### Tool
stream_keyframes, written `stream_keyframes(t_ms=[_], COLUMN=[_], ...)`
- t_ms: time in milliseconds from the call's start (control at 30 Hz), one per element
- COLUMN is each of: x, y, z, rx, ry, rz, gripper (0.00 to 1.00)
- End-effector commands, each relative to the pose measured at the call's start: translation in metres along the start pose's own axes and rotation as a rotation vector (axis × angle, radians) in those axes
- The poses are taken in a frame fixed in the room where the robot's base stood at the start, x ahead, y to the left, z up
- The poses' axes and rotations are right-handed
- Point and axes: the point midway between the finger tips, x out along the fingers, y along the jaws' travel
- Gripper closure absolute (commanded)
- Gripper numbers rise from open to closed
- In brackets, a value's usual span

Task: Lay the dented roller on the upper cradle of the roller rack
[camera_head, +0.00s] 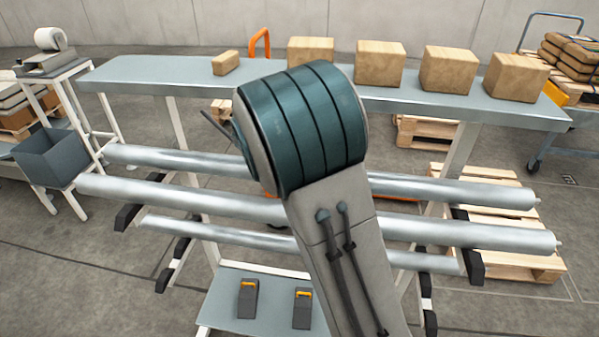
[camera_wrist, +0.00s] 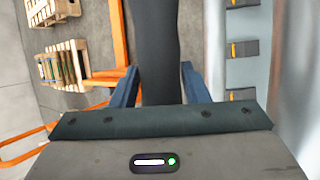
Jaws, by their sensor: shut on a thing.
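My gripper (camera_wrist: 157,88) is shut on a dark grey cylinder (camera_wrist: 153,45) between its blue fingers in the wrist view. I cannot make out a dent. The roller rack has white legs and black cradle pads (camera_head: 476,267). A nearer silver roller (camera_head: 180,198) and a lower, thinner one (camera_head: 190,229) run roughly parallel across the rack. I cannot tell whether the held roller touches any cradle.
A long grey table (camera_head: 150,75) with several cardboard boxes (camera_head: 380,63) stands behind the rack. A low shelf (camera_head: 270,291) with black-and-yellow blocks lies below. A grey bin (camera_head: 50,158) is at the left. Pallets (camera_head: 510,250) stand at the right. Orange framing (camera_wrist: 120,50) passes near my fingers.

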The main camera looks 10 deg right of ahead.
Motion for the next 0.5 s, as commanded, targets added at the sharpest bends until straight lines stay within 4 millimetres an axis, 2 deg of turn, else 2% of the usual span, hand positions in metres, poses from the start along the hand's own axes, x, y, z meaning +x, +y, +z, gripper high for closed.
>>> stream_keyframes(t_ms=[33, 100, 367, 500], x=[-0.0011, -0.0010, 0.0007, -0.0078], y=[0.0018, 0.0017, -0.0011, -0.0003], z=[0.0005, 0.0006, -0.0001, -0.0006], rx=[0.002, 0.002, -0.001, -0.001], ry=[0.001, 0.001, -0.001, 0.002], rz=[0.003, 0.002, -0.002, 0.000], gripper=[0.53, 0.34, 0.33, 0.33])
